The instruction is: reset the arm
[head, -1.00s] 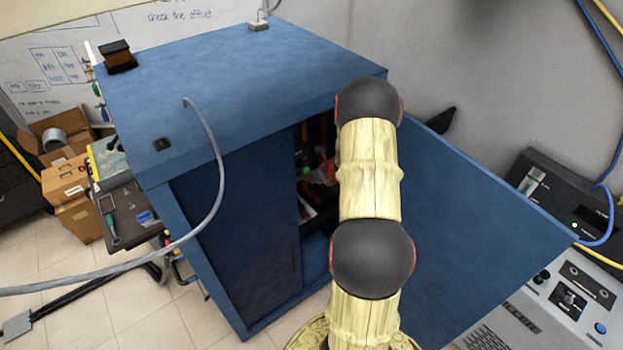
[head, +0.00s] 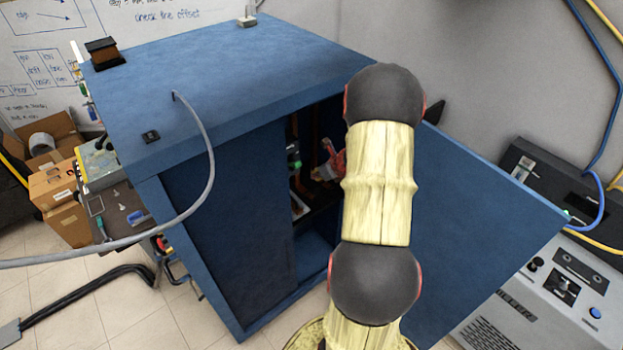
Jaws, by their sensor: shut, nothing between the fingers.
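My arm (head: 379,183), with pale yellow links and black joints, rises from the bottom of the head view and stands in front of the blue cabinet (head: 225,75). Its upper black joint (head: 385,95) overlaps the cabinet's right front edge and the open door (head: 485,215). Its lower joint (head: 375,285) is near the bottom. My gripper is not visible; the arm beyond the upper joint is hidden.
The cabinet's right door stands open beside my arm; the inside holds several items, partly hidden. A grey cable (head: 208,190) loops down in front at left. A grey machine (head: 545,300) stands at right. Cardboard boxes (head: 52,185) are at far left. Tiled floor (head: 90,290) shows at lower left.

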